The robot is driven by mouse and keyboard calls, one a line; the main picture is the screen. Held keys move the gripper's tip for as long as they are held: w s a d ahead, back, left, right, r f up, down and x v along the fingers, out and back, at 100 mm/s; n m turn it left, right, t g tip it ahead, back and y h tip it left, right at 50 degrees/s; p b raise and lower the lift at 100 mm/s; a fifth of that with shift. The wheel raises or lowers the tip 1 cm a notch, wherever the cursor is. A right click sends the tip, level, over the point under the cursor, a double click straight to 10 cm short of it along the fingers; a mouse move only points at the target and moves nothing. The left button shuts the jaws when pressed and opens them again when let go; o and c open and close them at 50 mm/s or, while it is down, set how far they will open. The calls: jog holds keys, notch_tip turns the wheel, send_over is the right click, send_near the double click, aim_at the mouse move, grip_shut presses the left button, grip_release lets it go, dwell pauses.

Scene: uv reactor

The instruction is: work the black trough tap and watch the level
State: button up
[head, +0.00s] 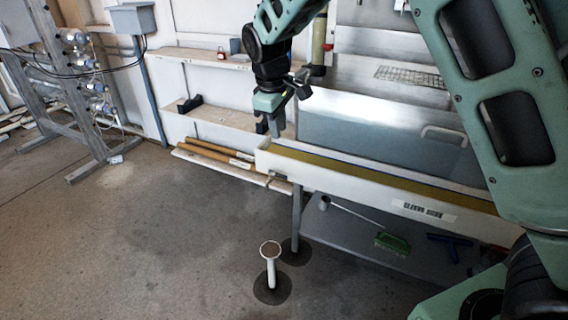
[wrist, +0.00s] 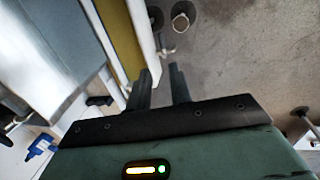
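A long white trough (head: 380,185) with a yellow-brown content runs from the middle to the right; how far the content lies below the rim is hard to tell. A small tap-like fitting (head: 271,178) sticks out at its left end. It also shows in the wrist view (wrist: 165,51), beyond the fingertips; its colour looks greyish and its handle position is unclear. My gripper (head: 276,130) hangs pointing down by the trough's left end, above the fitting and apart from it. In the wrist view my gripper (wrist: 161,82) has a gap between its fingers and holds nothing.
A white standpipe with an open round top (head: 270,250) rises from the floor below the trough's left end. A green brush (head: 392,243) lies on a lower shelf under the trough. Shelves (head: 215,112) stand behind left.

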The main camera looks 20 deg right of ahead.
aim_at(285, 176)
jog(key=f+b, duration=0.1)
jog(key=f, duration=0.4)
jog(key=w+d+f+b, duration=0.1)
jog(key=f, duration=0.5)
jog(key=w+d+f+b, duration=0.1)
jog(key=f, duration=0.4)
jog(key=shift+w+d+f, duration=0.1)
jog(key=shift+d+f, duration=0.05)
jog(key=shift+f, duration=0.15)
grip_shut()
